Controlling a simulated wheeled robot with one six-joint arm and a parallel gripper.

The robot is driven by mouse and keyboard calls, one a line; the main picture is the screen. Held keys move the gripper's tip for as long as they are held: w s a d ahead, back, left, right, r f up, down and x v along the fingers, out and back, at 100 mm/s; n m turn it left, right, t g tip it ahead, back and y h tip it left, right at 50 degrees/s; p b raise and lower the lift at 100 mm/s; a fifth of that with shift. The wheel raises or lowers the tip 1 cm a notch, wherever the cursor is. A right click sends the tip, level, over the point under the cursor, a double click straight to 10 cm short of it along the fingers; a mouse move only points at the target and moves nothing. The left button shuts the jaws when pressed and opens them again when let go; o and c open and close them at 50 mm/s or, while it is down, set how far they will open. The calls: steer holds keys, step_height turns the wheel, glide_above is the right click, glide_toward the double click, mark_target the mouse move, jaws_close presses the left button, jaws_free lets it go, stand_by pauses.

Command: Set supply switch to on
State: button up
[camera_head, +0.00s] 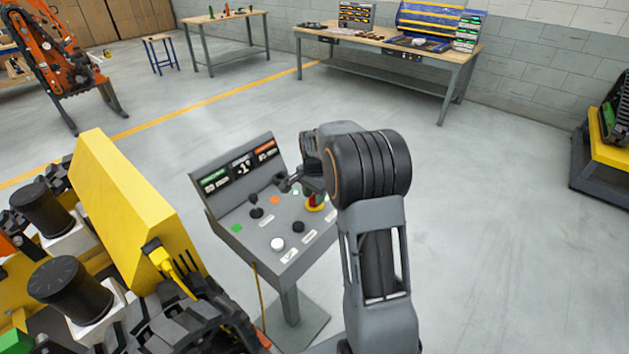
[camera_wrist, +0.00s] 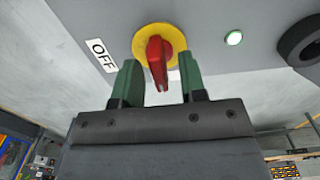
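The supply switch is a red rotary handle on a yellow round plate; it sits on the grey control console in the head view (camera_head: 314,203), partly hidden by my arm. In the wrist view the red handle (camera_wrist: 157,62) points down toward my gripper and slightly tilted. A white "OFF" label (camera_wrist: 100,55) is left of the yellow plate. My gripper (camera_wrist: 158,85) is open, with one green fingertip on each side of the handle. Gaps show between the fingers and the handle, so it is not clasped. In the head view my gripper is mostly hidden behind my arm.
The console (camera_head: 236,255) also carries a black joystick (camera_head: 256,206), buttons and a display panel (camera_head: 240,167). A lit lamp (camera_wrist: 234,38) and a black round part (camera_wrist: 302,45) lie right of the switch. A yellow tracked carrier (camera_head: 135,210) stands close on the left. Open floor lies to the right.

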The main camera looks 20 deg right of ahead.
step_height(320, 180, up, 13)
stand_by(0.4)
steer(key=shift+r, duration=0.1)
stand_by(0.4)
steer(key=s+a+f+n+t, duration=0.1)
steer(key=s+a+n, duration=0.4)
steer(key=s, duration=0.6)
steer(key=s+a+f+n+t, duration=0.2)
steer(key=s+a+n, duration=0.3)
steer(key=s+n, duration=0.3)
steer(key=s, duration=0.3)
steer(key=shift+a+t, duration=0.35)
steer(key=shift+t, duration=0.05)
steer(key=shift+s+d+f, duration=0.1)
